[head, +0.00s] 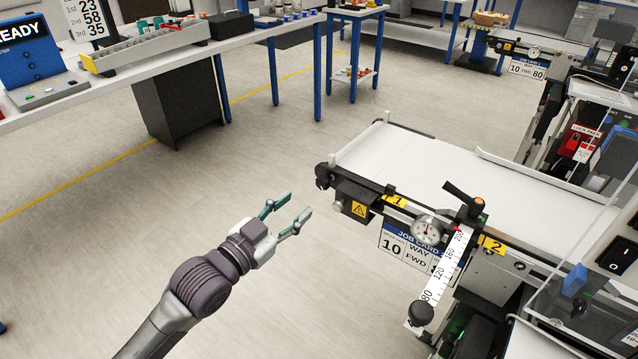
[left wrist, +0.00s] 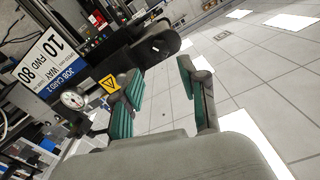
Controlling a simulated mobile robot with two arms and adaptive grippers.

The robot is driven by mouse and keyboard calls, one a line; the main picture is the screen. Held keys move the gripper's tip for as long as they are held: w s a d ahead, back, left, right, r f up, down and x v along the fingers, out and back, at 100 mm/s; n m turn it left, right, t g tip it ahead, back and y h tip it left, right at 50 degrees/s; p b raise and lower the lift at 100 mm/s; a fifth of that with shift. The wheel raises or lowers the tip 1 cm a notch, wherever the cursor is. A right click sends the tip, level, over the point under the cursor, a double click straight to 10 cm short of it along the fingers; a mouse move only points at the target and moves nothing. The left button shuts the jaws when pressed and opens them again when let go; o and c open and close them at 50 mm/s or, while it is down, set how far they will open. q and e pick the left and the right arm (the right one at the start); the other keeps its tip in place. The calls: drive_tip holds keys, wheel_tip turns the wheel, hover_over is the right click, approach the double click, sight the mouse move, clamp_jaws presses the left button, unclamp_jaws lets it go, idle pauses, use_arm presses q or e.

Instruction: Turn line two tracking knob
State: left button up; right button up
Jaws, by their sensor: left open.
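The near conveyor (head: 440,170) has a front rail with a round dial gauge (head: 427,229) and yellow tags 1 (head: 396,200) and 2 (head: 492,244). A black round knob (head: 421,313) sits at the near end of a white scale strip (head: 446,266). A black lever (head: 462,194) stands near an orange-topped part by tag 2. I cannot tell for sure which control is the tracking knob. My left gripper (head: 299,202) is open and empty, left of the conveyor's corner and apart from it. In the left wrist view, the gauge (left wrist: 73,99) shows left of the fingers.
A job card (head: 407,246) hangs under the rail, reading WAY 10 FWD. A clear panel (head: 585,265) and a black switch (head: 621,253) are at the right. A workbench (head: 180,50) stands at the back left. Open floor (head: 230,170) lies between bench and conveyor.

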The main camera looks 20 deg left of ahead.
sight(321, 184)
use_arm(q)
drive_tip(key=x, duration=0.8)
drive_tip(key=shift+w+d+f+p, duration=0.1)
drive_tip(key=shift+w+p, duration=0.2)
drive_tip(key=shift+p, duration=0.1)
use_arm(e)
drive_tip(key=shift+s+d+r, duration=0.25)
drive_tip(key=shift+d+r, duration=0.2)
use_arm(q)
clamp_jaws()
use_arm(e)
drive_tip(key=shift+a+r, duration=0.1)
drive_tip(key=shift+r, duration=0.05)
